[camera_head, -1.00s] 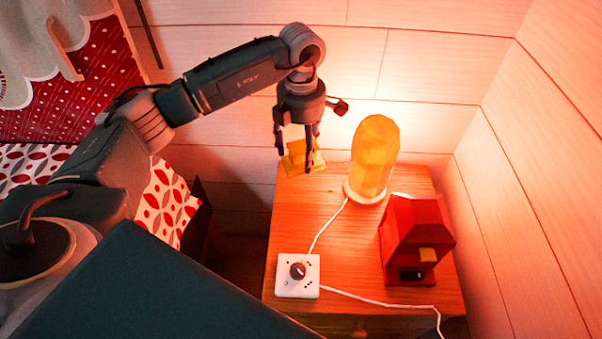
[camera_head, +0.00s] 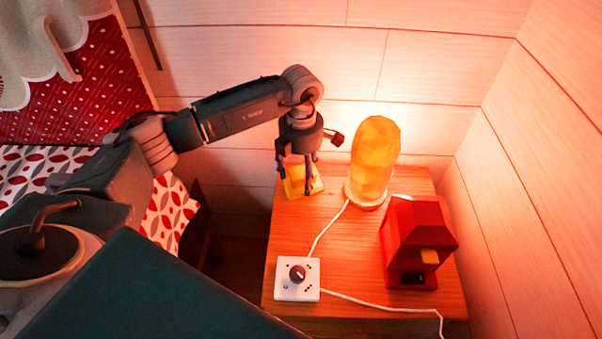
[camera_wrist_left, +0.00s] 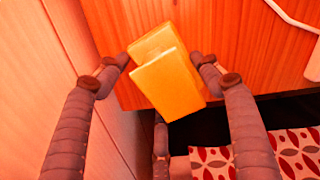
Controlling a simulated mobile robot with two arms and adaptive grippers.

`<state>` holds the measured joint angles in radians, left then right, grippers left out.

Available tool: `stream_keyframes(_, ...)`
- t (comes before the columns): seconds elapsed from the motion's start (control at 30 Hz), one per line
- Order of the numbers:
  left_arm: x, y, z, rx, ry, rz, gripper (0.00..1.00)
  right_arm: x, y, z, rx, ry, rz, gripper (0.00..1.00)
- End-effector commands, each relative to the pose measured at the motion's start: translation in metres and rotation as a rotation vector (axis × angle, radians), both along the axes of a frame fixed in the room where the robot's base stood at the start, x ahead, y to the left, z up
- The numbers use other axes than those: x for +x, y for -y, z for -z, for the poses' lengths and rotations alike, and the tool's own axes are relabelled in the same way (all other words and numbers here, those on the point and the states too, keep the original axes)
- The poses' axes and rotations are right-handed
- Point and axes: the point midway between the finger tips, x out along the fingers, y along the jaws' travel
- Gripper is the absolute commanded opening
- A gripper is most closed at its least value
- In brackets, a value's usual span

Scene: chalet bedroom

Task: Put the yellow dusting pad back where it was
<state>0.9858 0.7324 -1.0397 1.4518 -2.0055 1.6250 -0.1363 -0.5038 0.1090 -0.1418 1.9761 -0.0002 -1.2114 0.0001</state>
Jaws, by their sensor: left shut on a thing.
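The yellow dusting pad (camera_head: 297,187) is at the back left corner of the wooden bedside table (camera_head: 340,245). It is a flat yellow piece with a block-shaped grip on top. My left gripper (camera_head: 295,180) points down and is shut on the pad. In the left wrist view the pad (camera_wrist_left: 168,85) sits between the two fingers (camera_wrist_left: 160,62), with the table's edge behind it. The pad looks at or very near the table top; I cannot tell if it rests fully on it. My right gripper is not in view.
A glowing yellow lamp (camera_head: 375,155) stands just right of the gripper. A red house-shaped object (camera_head: 415,235) is at the right. A white dimmer box (camera_head: 297,279) with cords is at the front left. The table's middle is clear. A wooden wall is close behind.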

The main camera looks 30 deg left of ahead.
Motion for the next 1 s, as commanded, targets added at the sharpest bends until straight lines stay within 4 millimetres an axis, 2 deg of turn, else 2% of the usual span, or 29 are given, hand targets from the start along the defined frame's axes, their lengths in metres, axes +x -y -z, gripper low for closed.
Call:
stream_keyframes(0.03, 0.0, 0.0, 0.001, 0.0, 0.0, 0.0, 0.45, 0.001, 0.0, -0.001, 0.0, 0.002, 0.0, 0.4)
stream_keyframes(0.07, 0.0, 0.0, 0.001, 0.0, 0.0, 0.0, 0.71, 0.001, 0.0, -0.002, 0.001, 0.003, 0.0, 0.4)
stream_keyframes(0.13, 0.0, 0.0, 0.001, 0.0, 0.0, 0.0, 0.84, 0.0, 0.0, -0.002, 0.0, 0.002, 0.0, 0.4)
stream_keyframes(0.53, 0.0, 0.0, -0.004, -0.001, 0.001, 0.0, 0.84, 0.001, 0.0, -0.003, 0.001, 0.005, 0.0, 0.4)
stream_keyframes(0.6, 0.001, 0.0, -0.014, -0.001, 0.002, 0.0, 0.84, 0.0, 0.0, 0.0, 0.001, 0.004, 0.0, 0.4)
stream_keyframes(0.67, 0.001, 0.0, -0.026, -0.001, 0.004, 0.001, 0.84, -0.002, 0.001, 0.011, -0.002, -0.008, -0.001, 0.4)
stream_keyframes(1.0, 0.001, 0.0, -0.097, 0.0, 0.003, 0.0, 0.84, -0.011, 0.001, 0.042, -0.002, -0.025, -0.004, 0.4)
